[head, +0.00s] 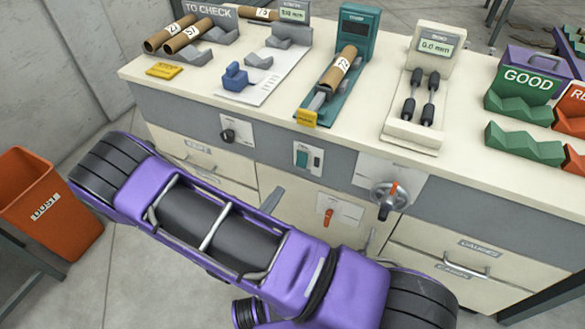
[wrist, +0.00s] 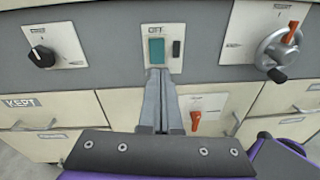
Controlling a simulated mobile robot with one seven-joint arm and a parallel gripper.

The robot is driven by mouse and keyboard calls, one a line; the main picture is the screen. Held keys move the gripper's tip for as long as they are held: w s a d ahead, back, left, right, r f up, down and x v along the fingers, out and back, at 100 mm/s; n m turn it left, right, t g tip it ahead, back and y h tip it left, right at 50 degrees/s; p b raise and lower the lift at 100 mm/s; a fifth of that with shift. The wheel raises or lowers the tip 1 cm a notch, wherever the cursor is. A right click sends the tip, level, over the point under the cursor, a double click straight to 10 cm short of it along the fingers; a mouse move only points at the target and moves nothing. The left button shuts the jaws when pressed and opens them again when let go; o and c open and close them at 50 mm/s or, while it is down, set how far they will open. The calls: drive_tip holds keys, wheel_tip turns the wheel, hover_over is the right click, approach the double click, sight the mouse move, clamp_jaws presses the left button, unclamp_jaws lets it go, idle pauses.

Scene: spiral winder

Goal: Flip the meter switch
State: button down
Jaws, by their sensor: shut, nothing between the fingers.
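A switch panel (head: 308,158) with a teal rocker and a small dark part beside it is on the grey front band of the bench. In the wrist view the teal rocker (wrist: 156,51) is straight ahead; the label above it is not clearly readable. My gripper (wrist: 159,72) is shut and empty, its tips at the panel's lower edge, just below the rocker. I cannot tell whether they touch the panel. In the head view my gripper (head: 276,194) shows low and left of the panel. The teal meter (head: 357,35) stands on the bench above, its display dark.
A black knob (head: 228,135) is left of the panel. An orange lever (head: 328,216) is below right, and a crank wheel (head: 390,195) further right. Drawers with handles line the bench front. A rolled tube (head: 342,70) lies in the teal device. An orange bin (head: 45,215) stands left.

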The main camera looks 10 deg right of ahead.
sight(301, 166)
drive_tip(key=shift+s+a+f+n+y, duration=0.2)
drive_tip(key=shift+s+f+n, duration=0.15)
drive_tip(key=shift+f+n, duration=0.25)
drive_tip(key=shift+s+a+f+n+y, duration=0.1)
drive_tip(key=shift+s+f+n+y, duration=0.2)
drive_tip(key=shift+f, duration=0.35)
drive_tip(key=shift+w+d, duration=0.1)
drive_tip(key=shift+d, duration=0.05)
drive_tip(key=x, duration=1.3)
drive_tip(key=shift+w+d+r+b, duration=0.15)
drive_tip(key=shift+w+d+b, duration=0.05)
drive_tip(key=shift+w+b, duration=0.2)
drive_tip(key=shift+w+d+t+h+b, duration=0.15)
drive_tip(key=shift+t+h+b, duration=0.15)
drive_tip(key=shift+t+b, duration=0.15)
